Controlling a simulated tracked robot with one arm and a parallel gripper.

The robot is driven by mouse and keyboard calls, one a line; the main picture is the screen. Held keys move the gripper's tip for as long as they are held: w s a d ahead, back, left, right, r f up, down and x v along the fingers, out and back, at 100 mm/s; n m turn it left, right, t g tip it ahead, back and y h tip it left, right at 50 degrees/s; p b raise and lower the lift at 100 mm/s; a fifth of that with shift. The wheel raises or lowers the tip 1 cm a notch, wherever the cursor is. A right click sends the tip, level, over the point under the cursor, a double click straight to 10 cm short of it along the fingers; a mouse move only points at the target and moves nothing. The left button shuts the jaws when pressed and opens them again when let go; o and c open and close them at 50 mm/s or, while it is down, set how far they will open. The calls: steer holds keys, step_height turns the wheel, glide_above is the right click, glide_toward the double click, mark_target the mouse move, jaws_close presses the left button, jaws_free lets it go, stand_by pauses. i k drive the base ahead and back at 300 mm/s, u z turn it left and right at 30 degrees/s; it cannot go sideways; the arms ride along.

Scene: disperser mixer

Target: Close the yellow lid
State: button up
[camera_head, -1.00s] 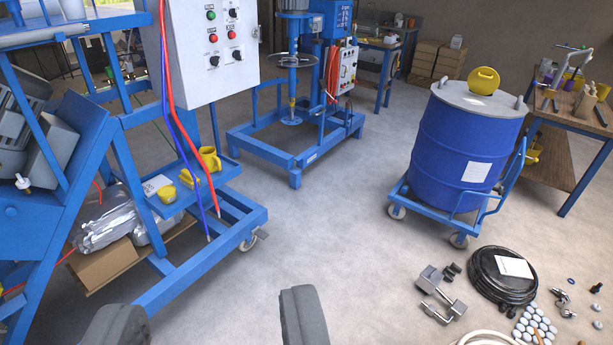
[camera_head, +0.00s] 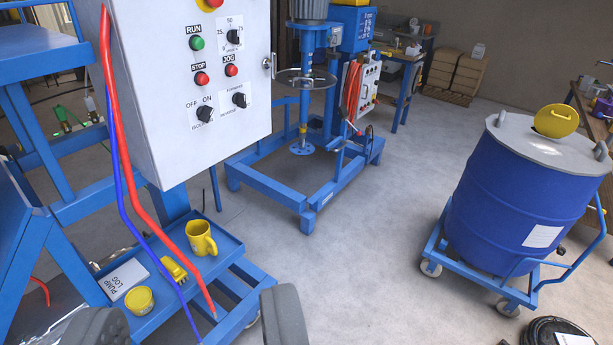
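The yellow lid (camera_head: 556,121) is a small round disc on the grey top (camera_head: 545,143) of a blue drum (camera_head: 515,210) at the right. It stands tilted up from the drum top, with its face toward me. Whether an opening lies under it cannot be told.
The drum stands on a blue wheeled trolley (camera_head: 466,279). A white control box (camera_head: 185,85) with red and blue cables is close at the left, above a blue tray (camera_head: 168,300) holding a yellow mug (camera_head: 200,238). A blue mixer frame (camera_head: 265,180) stands behind. Open floor (camera_head: 370,250) lies between.

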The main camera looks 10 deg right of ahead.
mark_target(554, 121)
steer(key=u, duration=0.05)
steer(key=i, duration=1.7)
steer(key=z, duration=1.65)
steer(key=i, duration=1)
steer(key=z, duration=0.5)
steer(key=i, duration=0.75)
